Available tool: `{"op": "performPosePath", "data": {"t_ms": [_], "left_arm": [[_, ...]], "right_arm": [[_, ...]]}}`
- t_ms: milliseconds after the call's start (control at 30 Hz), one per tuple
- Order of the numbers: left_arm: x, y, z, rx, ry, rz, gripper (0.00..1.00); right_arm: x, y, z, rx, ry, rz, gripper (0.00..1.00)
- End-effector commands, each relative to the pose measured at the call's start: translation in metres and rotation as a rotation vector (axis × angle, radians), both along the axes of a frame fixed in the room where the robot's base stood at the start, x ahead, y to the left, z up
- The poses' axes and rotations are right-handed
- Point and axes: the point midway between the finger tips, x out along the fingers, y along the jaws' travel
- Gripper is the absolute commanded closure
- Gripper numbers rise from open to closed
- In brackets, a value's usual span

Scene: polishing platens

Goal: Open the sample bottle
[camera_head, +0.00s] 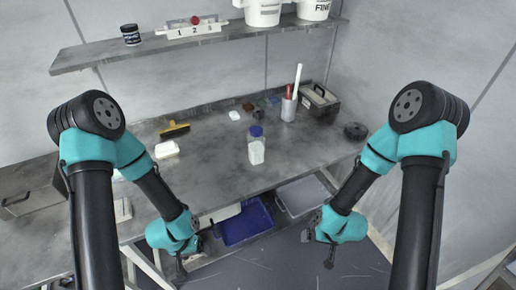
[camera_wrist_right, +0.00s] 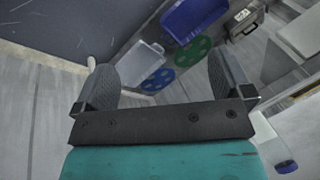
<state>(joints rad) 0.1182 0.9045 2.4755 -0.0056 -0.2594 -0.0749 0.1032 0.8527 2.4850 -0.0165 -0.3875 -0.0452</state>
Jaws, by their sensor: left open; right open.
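The sample bottle (camera_head: 257,150) stands upright on the grey workbench in the head view, a clear-white body with a blue cap (camera_head: 256,131) on top. A white object with a blue end (camera_wrist_right: 286,166), probably this bottle, shows at the lower right of the right wrist view. My left gripper (camera_head: 182,265) hangs low in front of the bench's front edge, left of the bottle and apart from it. My right gripper (camera_head: 330,252) hangs in front of the bench, right of the bottle. Its two fingers are spread with nothing between them in the right wrist view (camera_wrist_right: 164,82).
The bench (camera_head: 210,165) also holds a yellow-handled brush (camera_head: 175,130), a white block (camera_head: 167,150), a cup of tools (camera_head: 289,108), a dark case (camera_head: 320,102) and a black disc (camera_head: 355,131). A blue bin (camera_head: 245,222) and grey tray (camera_head: 302,195) sit below. A shelf (camera_head: 110,55) runs above.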

Motion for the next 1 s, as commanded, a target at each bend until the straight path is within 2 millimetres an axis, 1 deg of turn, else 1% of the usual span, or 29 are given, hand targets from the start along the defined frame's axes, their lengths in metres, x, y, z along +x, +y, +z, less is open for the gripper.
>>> {"op": "performPosePath", "data": {"t_ms": [33,267,300,567,667,767,867,967,1000], "left_arm": [[-0.002,0.002,-0.001,0.001,-0.001,0.023,0.19],[-0.005,0.010,-0.005,0.004,-0.014,0.119,0.19],[-0.005,0.010,-0.005,0.005,-0.016,0.125,0.19],[-0.004,0.010,-0.004,0.005,-0.016,0.121,0.19],[-0.004,0.010,-0.004,0.005,-0.015,0.121,0.19],[-0.004,0.010,-0.004,0.005,-0.016,0.120,0.19],[-0.004,0.010,-0.004,0.005,-0.016,0.120,0.19],[-0.004,0.010,-0.004,0.005,-0.016,0.120,0.19],[-0.004,0.010,-0.004,0.005,-0.016,0.120,0.19]], "right_arm": [[-0.008,-0.001,-0.006,0.003,0.031,-0.011,0.02],[-0.039,-0.005,-0.026,0.017,0.144,-0.057,0.02],[-0.036,-0.004,-0.025,0.015,0.130,-0.054,0.02],[0.012,0.011,-0.005,-0.010,-0.056,0.004,0.02],[0.032,0.020,0.006,-0.020,-0.142,0.030,0.02],[0.056,0.030,0.021,-0.031,-0.245,0.060,0.02],[0.083,0.045,0.042,-0.043,-0.367,0.095,0.02],[0.116,0.066,0.073,-0.057,-0.530,0.136,0.02],[0.130,0.077,0.090,-0.063,-0.611,0.157,0.02]]}}
